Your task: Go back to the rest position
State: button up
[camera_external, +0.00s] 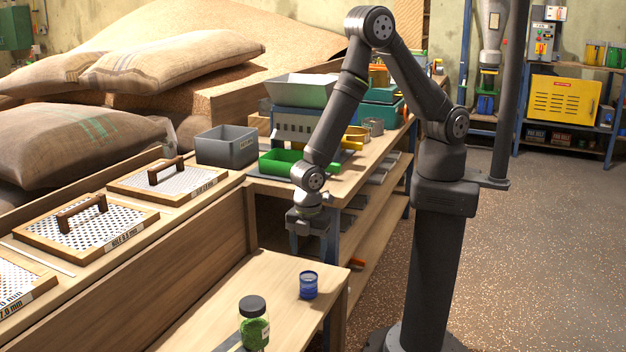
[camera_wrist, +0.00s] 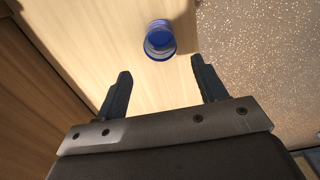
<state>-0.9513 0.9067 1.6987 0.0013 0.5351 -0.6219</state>
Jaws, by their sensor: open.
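My gripper (camera_external: 307,232) hangs over the low wooden shelf in the external view, pointing down. In the wrist view my gripper (camera_wrist: 160,88) shows two dark fingers spread apart with nothing between them. A small blue can (camera_external: 308,285) stands on the low shelf below my gripper, apart from it. The blue can (camera_wrist: 159,40) also shows in the wrist view, beyond the fingertips on the pale wood. My arm is bent high, with its elbow at the top of the external view.
A green-filled jar with a dark lid (camera_external: 254,323) stands near the can. Framed sieves (camera_external: 85,227) with handles lie on the left bench. A grey bin (camera_external: 227,147) and a green tray (camera_external: 285,163) sit behind my gripper. The speckled floor (camera_external: 510,250) at right is clear.

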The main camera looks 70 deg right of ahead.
aim_at(308, 276)
notch_tip(308, 276, down, 10)
jog(key=shift+r, duration=0.25)
dwell(0.5)
